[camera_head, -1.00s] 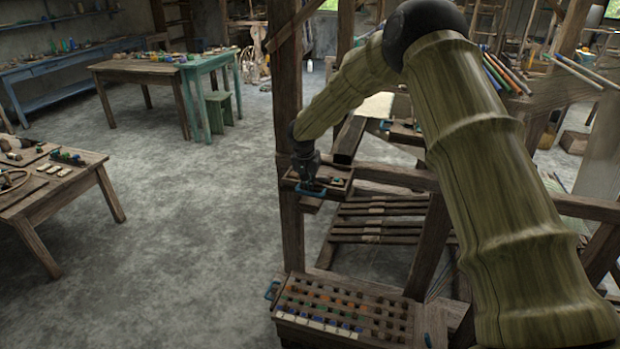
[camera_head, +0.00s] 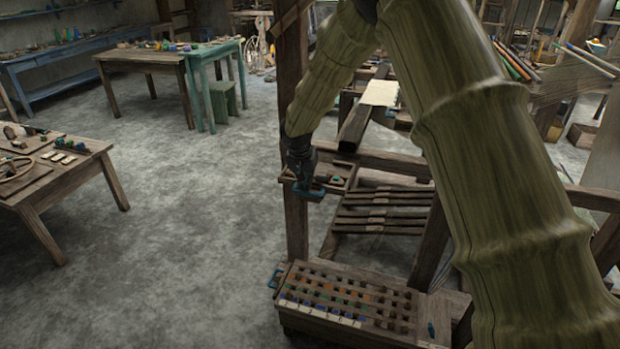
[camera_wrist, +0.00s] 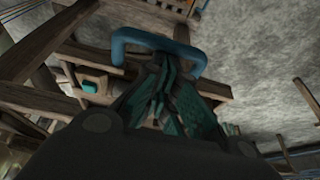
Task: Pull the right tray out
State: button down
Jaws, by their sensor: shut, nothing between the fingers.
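A small wooden tray (camera_head: 338,172) with little items in it sits in the loom frame, just right of its front post. A blue handle (camera_head: 308,192) shows at its near left end. My gripper (camera_head: 303,182) is at this handle and covers part of it. In the wrist view the blue handle (camera_wrist: 150,38) arches around the tips of my dark green fingers (camera_wrist: 165,75). The fingers are together with nothing between them; I cannot tell whether they touch the handle. My arm hides part of the loom to the right, and no second tray shows clearly there.
The loom post (camera_head: 292,130) stands close beside my gripper. A slotted box of coloured pieces (camera_head: 345,300) is on the floor below. A low table (camera_head: 75,170) is at left; the floor between is clear.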

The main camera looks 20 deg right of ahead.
jog(key=shift+s, duration=0.1)
dwell(0.3)
jog(key=p+v, duration=0.5)
jog(key=v, duration=0.5)
